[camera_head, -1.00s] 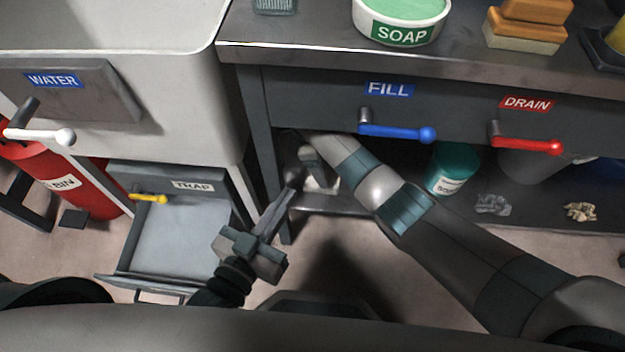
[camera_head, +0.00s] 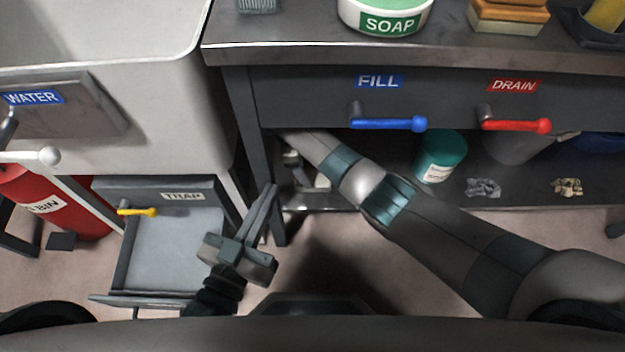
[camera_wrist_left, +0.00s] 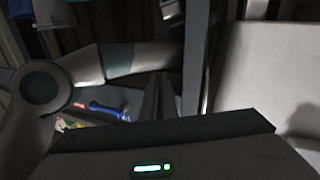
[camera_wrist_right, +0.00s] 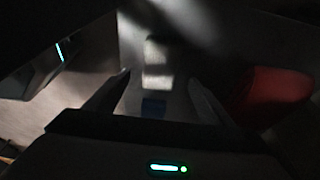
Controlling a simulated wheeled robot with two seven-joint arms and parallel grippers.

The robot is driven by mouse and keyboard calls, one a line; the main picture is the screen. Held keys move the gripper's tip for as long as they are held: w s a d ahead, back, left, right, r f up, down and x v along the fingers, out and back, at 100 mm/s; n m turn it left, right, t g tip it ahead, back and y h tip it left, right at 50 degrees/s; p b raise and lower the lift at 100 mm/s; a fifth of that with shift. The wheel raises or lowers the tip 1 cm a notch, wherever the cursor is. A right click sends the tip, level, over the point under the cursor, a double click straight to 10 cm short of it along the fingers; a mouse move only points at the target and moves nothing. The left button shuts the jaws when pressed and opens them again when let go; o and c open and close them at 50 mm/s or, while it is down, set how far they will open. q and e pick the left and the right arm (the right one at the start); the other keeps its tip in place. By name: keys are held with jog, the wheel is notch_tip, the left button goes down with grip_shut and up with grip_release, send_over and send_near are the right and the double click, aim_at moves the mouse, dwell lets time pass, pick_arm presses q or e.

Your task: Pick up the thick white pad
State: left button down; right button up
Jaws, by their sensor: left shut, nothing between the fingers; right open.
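I cannot identify the thick white pad for certain. In the right wrist view a pale block (camera_wrist_right: 155,81) shows ahead between the fingers, apart from them, in dim light; another pale patch lies beyond it. Pale pieces (camera_head: 321,180) show there beside my right forearm, partly covered. My left gripper (camera_head: 268,190) is shut and empty, in front of the bench's left leg; it also shows in the left wrist view (camera_wrist_left: 157,85).
The bench (camera_head: 430,50) has a blue FILL lever (camera_head: 385,123) and a red DRAIN lever (camera_head: 515,126) on its front. A teal tub (camera_head: 440,157) and crumpled rags (camera_head: 483,188) sit on the lower shelf. An open TRAP drawer (camera_head: 170,255) stands left, near a red bin (camera_head: 60,205).

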aim_at(312, 177)
pick_arm(q)
jog(key=shift+r, duration=0.3)
pick_arm(e)
jog(key=shift+f, duration=0.25)
pick_arm(q)
jog(key=shift+t, duration=0.3)
pick_arm(e)
jog(key=shift+d, duration=0.1)
jog(key=shift+f, duration=0.45)
jog(key=b+x, duration=0.2)
jog(key=x, duration=0.2)
jog(key=shift+f, duration=0.15)
pick_arm(q)
jog(key=s+r+t+h, duration=0.2)
jog(key=s+r+t, duration=0.1)
jog(key=r, duration=0.4)
jog(key=shift+d+r+t, duration=0.25)
jog(key=shift+d+t, duration=0.05)
jog(key=shift+t, duration=0.4)
jog(key=shift+s, duration=0.1)
pick_arm(e)
jog(key=shift+c, duration=0.6)
jog(key=c, duration=1)
